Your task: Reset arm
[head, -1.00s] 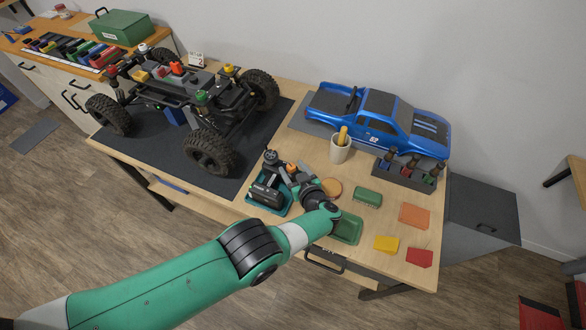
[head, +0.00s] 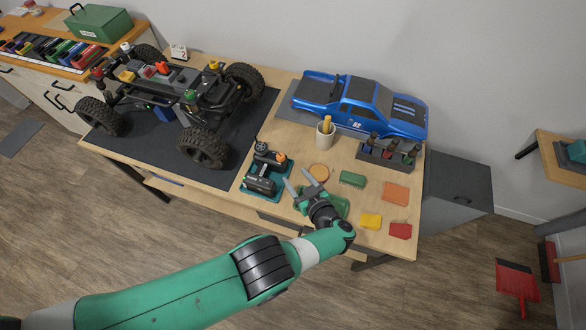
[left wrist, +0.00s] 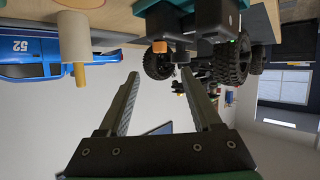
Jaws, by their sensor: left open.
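My left gripper (head: 300,184) is open and empty in the head view. It is above the front part of the workbench, over the green tray (head: 336,205) and just right of the teal tray (head: 252,190) with a black device in it. In the left wrist view its two fingers (left wrist: 160,98) are spread wide with nothing between them. The RC crawler chassis (head: 165,90) stands on a dark mat at the left of the bench. The blue truck body (head: 362,105) lies at the back right. My right gripper is not in view.
A cup (head: 325,136) with a yellow handle and a grey tool holder (head: 388,155) stand behind the gripper. A grey cabinet (head: 458,195) stands at right.

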